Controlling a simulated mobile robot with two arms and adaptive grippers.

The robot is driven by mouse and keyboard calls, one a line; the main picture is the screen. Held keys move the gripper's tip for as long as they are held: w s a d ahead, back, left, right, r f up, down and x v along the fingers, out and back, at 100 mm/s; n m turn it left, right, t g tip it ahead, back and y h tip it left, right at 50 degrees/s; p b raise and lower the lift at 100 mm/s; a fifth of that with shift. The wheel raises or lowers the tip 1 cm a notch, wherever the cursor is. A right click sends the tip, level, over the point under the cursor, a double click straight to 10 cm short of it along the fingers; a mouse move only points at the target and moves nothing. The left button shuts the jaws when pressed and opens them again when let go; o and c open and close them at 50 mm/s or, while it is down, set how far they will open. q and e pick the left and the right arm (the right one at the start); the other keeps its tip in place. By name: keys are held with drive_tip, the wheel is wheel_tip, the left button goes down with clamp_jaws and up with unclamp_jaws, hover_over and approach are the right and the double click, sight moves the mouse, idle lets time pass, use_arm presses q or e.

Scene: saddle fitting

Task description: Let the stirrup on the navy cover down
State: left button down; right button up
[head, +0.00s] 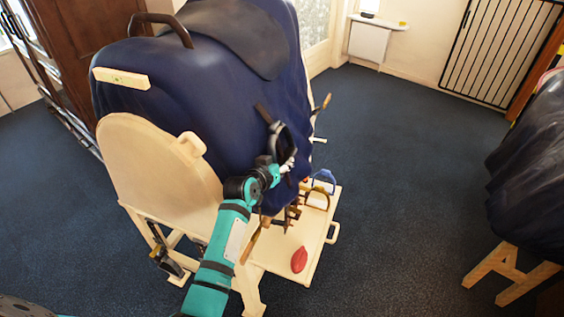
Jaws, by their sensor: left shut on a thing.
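The navy cover (150,62) drapes over a wooden saddle stand, with a dark saddle seat (235,35) on top. A dark stirrup (285,142) hangs against the right side of the cover, below a short dark strap (264,113). My left gripper (286,163) is at the stirrup's lower part and is shut on it; the arm and wrist partly hide the contact. My right gripper is not in view.
A wooden tray (318,240) at the stand's lower right holds a red oval item (299,260) and several tools. Another dark-covered stand (540,165) is at the right edge. Blue carpet (400,190) between them is clear.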

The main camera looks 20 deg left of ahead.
use_arm(q)
drive_tip(key=shift+f, duration=0.1)
wheel_tip(320, 180, down, 9)
drive_tip(key=d+b, duration=0.2)
drive_tip(key=b, duration=0.3)
drive_tip(key=shift+d+f, duration=0.15)
drive_tip(key=c, duration=1)
unclamp_jaws()
drive_tip(key=shift+s, duration=0.1)
wheel_tip(320, 180, up, 10)
